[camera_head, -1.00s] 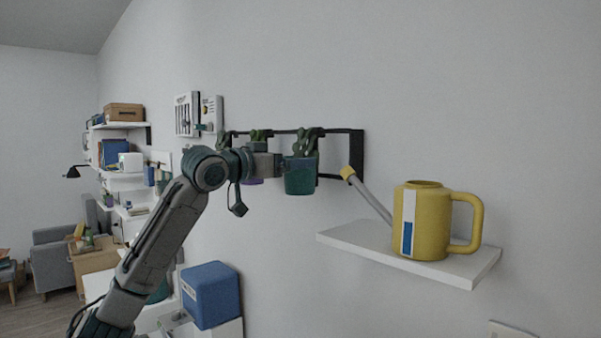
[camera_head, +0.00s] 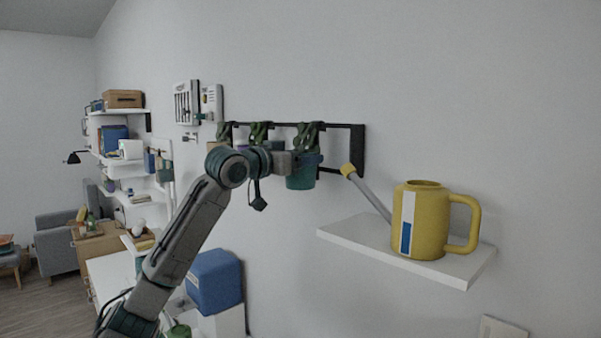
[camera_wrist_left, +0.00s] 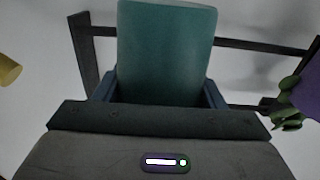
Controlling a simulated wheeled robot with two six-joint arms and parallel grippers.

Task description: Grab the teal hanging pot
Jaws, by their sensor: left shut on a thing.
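The teal hanging pot (camera_head: 301,180) hangs at the right end of a black wall rack (camera_head: 343,126), with a green plant (camera_head: 308,136) above it. My left gripper (camera_head: 308,160) reaches it from the left and is shut on it. In the left wrist view the teal pot (camera_wrist_left: 166,50) stands between the two fingers (camera_wrist_left: 160,92), which touch its sides. The pot appears upright and still at the rack; whether it is still hooked on is hard to tell. My right gripper is not in view.
A white wall shelf (camera_head: 350,236) at the right carries a yellow watering can (camera_head: 420,222), whose spout points toward the pot. Other plants (camera_head: 260,133) hang left on the rack. A blue box (camera_head: 215,282) stands below my arm.

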